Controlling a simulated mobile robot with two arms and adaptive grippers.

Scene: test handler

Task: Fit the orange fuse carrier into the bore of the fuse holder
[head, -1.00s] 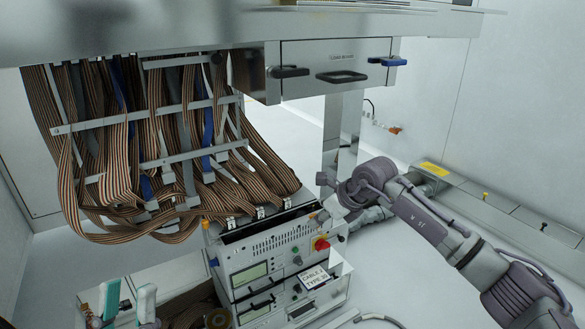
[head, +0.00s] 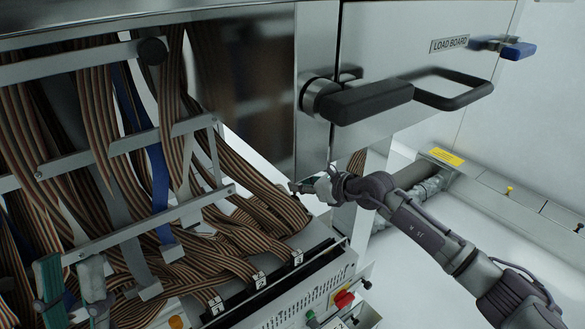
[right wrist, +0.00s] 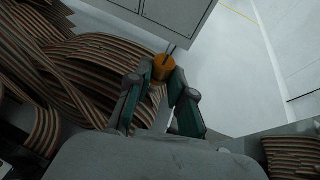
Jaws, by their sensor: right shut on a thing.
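The orange fuse carrier (right wrist: 160,66) is between the fingertips of my right gripper (right wrist: 160,80) in the right wrist view. In the head view my right gripper (head: 302,186) is small, beside the ribbon cables and below the load board drawer; the carrier cannot be made out there. My left gripper (head: 72,284) is at the lower left with its two teal-padded fingers apart and nothing visible between them. I cannot make out the fuse holder or its bore in either view.
Striped ribbon cables (head: 255,215) hang on metal bars at the left. The load board drawer (head: 430,40) has a black handle (head: 370,102) jutting out above my right arm. An instrument box (head: 325,272) with a red knob (head: 343,298) stands below.

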